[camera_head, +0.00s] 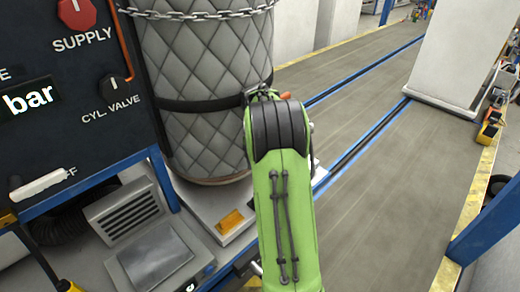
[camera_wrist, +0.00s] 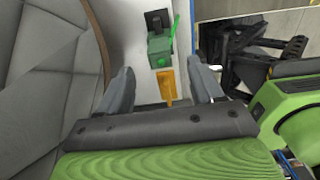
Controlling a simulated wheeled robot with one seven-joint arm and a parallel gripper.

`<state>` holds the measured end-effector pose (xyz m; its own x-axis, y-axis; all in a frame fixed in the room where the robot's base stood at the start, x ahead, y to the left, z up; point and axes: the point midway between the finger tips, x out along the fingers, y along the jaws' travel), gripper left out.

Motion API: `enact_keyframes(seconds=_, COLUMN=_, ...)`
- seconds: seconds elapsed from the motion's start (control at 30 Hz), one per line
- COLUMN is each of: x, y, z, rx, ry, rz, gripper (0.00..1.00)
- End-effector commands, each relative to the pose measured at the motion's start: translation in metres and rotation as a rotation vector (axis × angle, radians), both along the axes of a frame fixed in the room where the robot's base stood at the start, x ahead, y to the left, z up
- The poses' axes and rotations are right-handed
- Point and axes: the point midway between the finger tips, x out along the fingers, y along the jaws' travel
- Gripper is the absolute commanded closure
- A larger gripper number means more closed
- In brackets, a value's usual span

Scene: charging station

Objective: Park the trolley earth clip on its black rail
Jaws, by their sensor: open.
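My gripper (camera_wrist: 162,72) is open in the wrist view, with one grey finger on each side of a gap. Beyond the fingertips, within that gap, is a small green block (camera_wrist: 159,47) with a thin bright green piece at its right. It looks like the earth clip, though I cannot be sure. A short black piece (camera_wrist: 156,19) adjoins its far end and may be the rail. No finger visibly touches the block. In the head view my arm covers this area, and the clip cannot be made out there.
A quilted grey cylinder (camera_head: 205,60) with a chain stands close left of my arm. An orange plate (camera_head: 230,222) lies on its pale base, and shows between the fingers (camera_wrist: 167,84). A dark control panel (camera_head: 65,110) is at left. Open floor (camera_head: 350,95) lies right.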

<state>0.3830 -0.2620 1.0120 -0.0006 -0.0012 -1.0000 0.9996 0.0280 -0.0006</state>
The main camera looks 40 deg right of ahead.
Motion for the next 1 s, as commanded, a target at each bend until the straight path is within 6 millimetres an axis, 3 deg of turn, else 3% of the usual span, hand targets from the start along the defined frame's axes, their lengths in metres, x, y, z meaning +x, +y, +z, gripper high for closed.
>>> enact_keyframes(seconds=0.1, x=0.001, y=-0.001, z=0.039, rx=-0.003, ry=-0.004, rz=0.001, gripper=0.34)
enact_keyframes(seconds=0.33, x=0.000, y=0.000, z=0.087, rx=-0.001, ry=-0.001, rz=0.000, gripper=0.34)
enact_keyframes(seconds=0.5, x=0.000, y=0.000, z=0.097, rx=0.001, ry=0.001, rz=0.002, gripper=0.34)
enact_keyframes(seconds=1.0, x=0.000, y=0.000, z=0.096, rx=0.001, ry=0.001, rz=0.001, gripper=0.34)
